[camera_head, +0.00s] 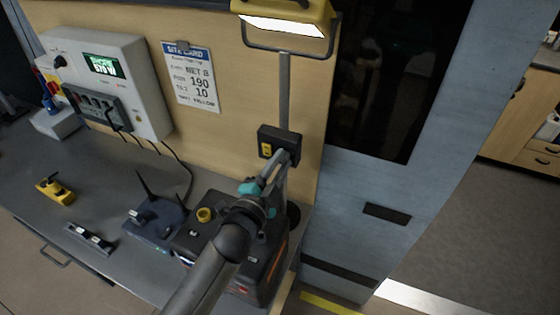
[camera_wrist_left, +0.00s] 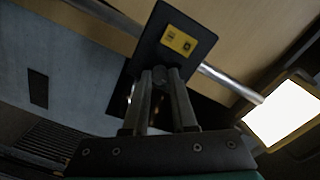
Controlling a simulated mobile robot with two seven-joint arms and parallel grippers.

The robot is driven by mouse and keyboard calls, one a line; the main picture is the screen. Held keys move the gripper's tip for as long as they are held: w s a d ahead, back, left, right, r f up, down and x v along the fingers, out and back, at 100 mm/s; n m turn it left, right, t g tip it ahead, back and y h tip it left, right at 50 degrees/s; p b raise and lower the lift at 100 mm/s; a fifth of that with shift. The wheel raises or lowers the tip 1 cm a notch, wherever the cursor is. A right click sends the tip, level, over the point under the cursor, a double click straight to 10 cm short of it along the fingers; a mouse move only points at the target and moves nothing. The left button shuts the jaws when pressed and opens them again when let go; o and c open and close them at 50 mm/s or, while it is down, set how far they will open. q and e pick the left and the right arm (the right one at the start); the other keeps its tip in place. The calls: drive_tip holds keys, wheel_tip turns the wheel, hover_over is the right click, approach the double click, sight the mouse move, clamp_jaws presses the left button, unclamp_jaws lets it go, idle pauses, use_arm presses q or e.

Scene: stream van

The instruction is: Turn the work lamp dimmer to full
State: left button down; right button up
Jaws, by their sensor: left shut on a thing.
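The work lamp (camera_head: 285,25) is a yellow-framed light with a bright white panel at the top of the wood wall; its lit panel also shows in the left wrist view (camera_wrist_left: 283,112). A grey pole runs down from it to the black dimmer box (camera_head: 268,133), which has a yellow label. In the left wrist view the box (camera_wrist_left: 152,36) is straight ahead. My left gripper (camera_head: 286,158) reaches the box's lower right. Its fingers (camera_wrist_left: 160,80) are shut on the small dark dimmer knob (camera_wrist_left: 160,72), which they mostly hide. My right gripper is out of view.
Below my left arm stands a dark case (camera_head: 200,240) with a yellow knob. A dark device with antennas (camera_head: 155,220), a small black device (camera_head: 88,238) and a yellow tool (camera_head: 54,190) lie on the grey bench (camera_head: 100,185). A white control box (camera_head: 135,75) is at left.

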use_arm(q)
drive_tip(key=m, duration=1.3)
drive_tip(key=shift+y, duration=0.3)
drive_tip(key=shift+m, duration=2.2)
drive_tip(key=c, duration=1)
unclamp_jaws()
